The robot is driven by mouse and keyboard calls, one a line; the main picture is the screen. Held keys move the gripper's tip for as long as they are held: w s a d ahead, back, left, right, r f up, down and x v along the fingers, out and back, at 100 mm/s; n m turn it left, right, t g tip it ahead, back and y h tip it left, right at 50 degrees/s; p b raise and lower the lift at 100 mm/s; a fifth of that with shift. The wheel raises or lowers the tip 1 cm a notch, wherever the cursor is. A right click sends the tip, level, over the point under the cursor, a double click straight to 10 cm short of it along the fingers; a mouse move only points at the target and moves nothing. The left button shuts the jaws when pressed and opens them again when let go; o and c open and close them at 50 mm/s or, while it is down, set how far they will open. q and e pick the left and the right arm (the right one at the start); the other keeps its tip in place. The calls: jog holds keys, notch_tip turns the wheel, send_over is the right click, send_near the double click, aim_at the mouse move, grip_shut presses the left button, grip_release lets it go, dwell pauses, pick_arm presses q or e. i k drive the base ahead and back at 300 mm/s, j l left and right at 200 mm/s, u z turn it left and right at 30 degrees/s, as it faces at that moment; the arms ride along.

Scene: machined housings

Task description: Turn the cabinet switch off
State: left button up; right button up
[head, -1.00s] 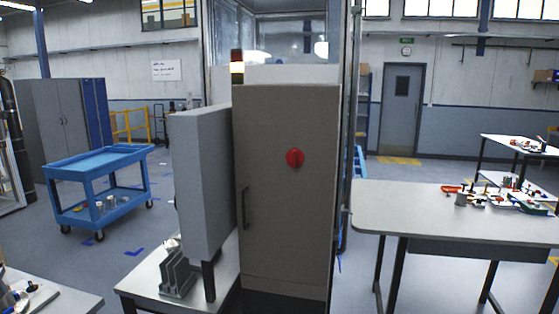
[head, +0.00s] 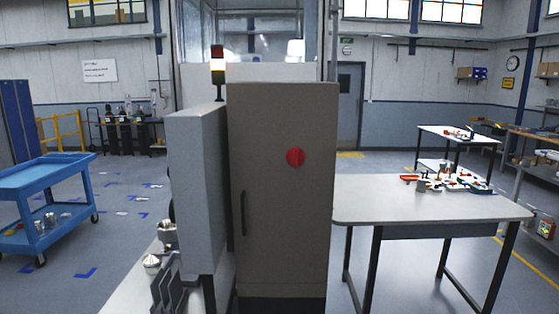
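The grey-brown cabinet (head: 282,220) stands upright in the middle of the head view with its door shut. A round red switch (head: 295,157) sits on the upper part of its door. A dark vertical handle (head: 243,212) is on the door's left side. A signal light (head: 217,68) with a lit pale middle section and red top stands behind the cabinet's left side. Neither of my grippers shows in the view.
A light grey box-like panel (head: 194,190) stands directly left of the cabinet above a bench with metal parts. A table (head: 400,205) with small parts stands to the right. A blue cart (head: 42,178) is at the left. Open floor lies between cart and bench.

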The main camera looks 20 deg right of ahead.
aim_at(295, 156)
jog(key=i+j, duration=0.1)
jog(key=j, duration=0.45)
jog(key=i+j+z, duration=0.1)
jog(key=j, duration=0.45)
jog(key=i+j, duration=0.2)
jog(key=l+z, duration=0.05)
